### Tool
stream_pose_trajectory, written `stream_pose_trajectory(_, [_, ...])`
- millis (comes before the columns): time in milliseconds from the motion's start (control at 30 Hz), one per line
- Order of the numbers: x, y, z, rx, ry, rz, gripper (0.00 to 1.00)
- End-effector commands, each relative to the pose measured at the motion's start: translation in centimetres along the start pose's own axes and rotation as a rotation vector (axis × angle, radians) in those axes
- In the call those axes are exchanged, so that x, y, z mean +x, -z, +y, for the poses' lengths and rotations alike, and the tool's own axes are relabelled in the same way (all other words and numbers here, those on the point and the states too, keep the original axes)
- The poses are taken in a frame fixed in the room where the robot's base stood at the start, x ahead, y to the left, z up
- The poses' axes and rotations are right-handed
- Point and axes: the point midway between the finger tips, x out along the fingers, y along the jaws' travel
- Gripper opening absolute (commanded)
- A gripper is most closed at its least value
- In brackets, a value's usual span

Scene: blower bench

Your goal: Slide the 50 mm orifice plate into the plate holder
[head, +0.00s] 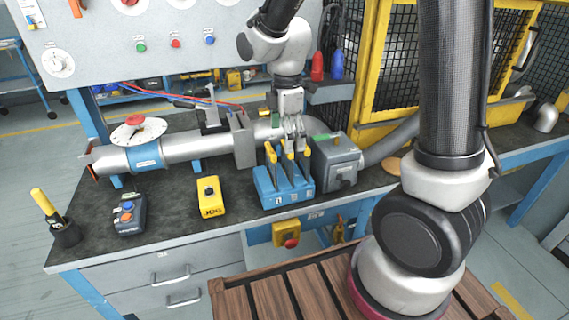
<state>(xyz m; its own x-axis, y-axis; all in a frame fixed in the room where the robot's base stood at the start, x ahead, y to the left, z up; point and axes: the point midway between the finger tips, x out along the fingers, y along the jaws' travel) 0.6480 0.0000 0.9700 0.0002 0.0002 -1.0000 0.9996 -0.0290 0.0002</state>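A blue rack (284,198) on the bench holds upright orifice plates with yellow handles, a left one (270,154), a middle one (288,150) and a right one (306,155). The rack's small front labels are too small to read, so I cannot tell which plate is the 50 mm one. The plate holder appears to be the grey upright block (243,140) on the silver pipe, left of the rack. My gripper (295,138) points down just above or at the middle and right handles. Its fingers are small and overlap the handles, so I cannot tell whether they touch or grip.
A grey blower housing (338,162) stands close to the rack's right. The silver pipe (188,147), with a red-and-white dial (136,129), runs left.

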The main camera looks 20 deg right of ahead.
Motion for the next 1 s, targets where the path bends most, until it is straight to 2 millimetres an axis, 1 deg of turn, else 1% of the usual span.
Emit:
stream_pose_trajectory(67, [0.5, 0.0, 0.0, -0.027, 0.001, 0.000, 1.00])
stream_pose_trajectory(267, [2.8, -0.1, 0.0, -0.032, 0.003, -0.001, 1.00])
stream_pose_trajectory(500, [6.5, -0.1, 0.2, -0.030, 0.003, -0.001, 1.00])
stream_pose_trajectory(600, [7.5, -0.1, 0.2, -0.030, 0.002, -0.001, 1.00])
stream_pose_trajectory(867, [7.7, 0.0, 0.2, -0.030, 0.000, 0.000, 1.00])
stream_pose_trajectory(1000, [7.7, 0.0, 0.2, -0.029, 0.000, 0.000, 0.74])
